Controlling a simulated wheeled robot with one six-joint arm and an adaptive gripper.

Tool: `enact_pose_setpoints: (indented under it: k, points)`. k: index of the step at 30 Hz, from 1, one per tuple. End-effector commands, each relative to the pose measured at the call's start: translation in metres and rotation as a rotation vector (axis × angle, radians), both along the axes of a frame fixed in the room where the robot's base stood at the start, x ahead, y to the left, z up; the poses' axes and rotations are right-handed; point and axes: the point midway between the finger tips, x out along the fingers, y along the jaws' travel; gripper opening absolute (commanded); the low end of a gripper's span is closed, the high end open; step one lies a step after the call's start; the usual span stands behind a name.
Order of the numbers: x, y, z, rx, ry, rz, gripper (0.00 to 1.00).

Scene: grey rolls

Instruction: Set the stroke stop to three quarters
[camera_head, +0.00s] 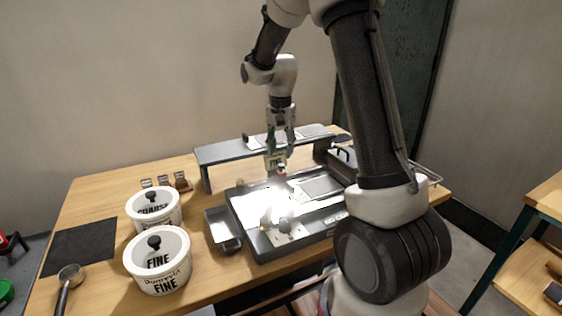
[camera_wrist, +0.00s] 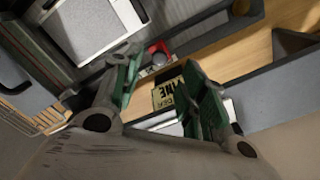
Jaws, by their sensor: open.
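The grey machine (camera_head: 257,247) lies on the wooden table, with a bright bed and a raised bridge (camera_head: 222,154) behind it. A small red part (camera_head: 281,170) shows on the machine below my gripper (camera_head: 280,143); I cannot tell for sure that it is the stroke stop. In the wrist view the red part (camera_wrist: 157,49) lies beyond the fingertips, near the gap between them. My gripper (camera_wrist: 160,70) is open, with green finger pads and nothing held. No scale marks are readable.
Two white tubs, marked COARSE (camera_head: 153,214) and FINE (camera_head: 161,276), stand left of the machine. A small grey tray (camera_head: 222,230) sits between them and the machine. A dark mat (camera_head: 80,247) and a scoop (camera_head: 69,277) lie at the left. Small jars (camera_head: 163,181) stand behind.

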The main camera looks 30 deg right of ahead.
Motion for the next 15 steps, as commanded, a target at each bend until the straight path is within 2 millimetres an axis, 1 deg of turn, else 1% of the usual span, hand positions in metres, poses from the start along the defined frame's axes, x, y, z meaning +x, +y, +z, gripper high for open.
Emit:
enact_pose_setpoints:
  k: [1,3,7,10,15]
  points:
    - [-0.001,0.0,-0.01,0.0,0.004,0.0,0.42]
    - [-0.001,0.0,-0.022,0.0,0.004,0.001,0.42]
    - [-0.001,0.0,-0.04,0.0,0.001,0.002,0.42]
    - [-0.001,0.0,-0.048,0.0,0.001,0.002,0.42]
    - [0.0,0.0,-0.051,0.0,-0.001,0.002,0.42]
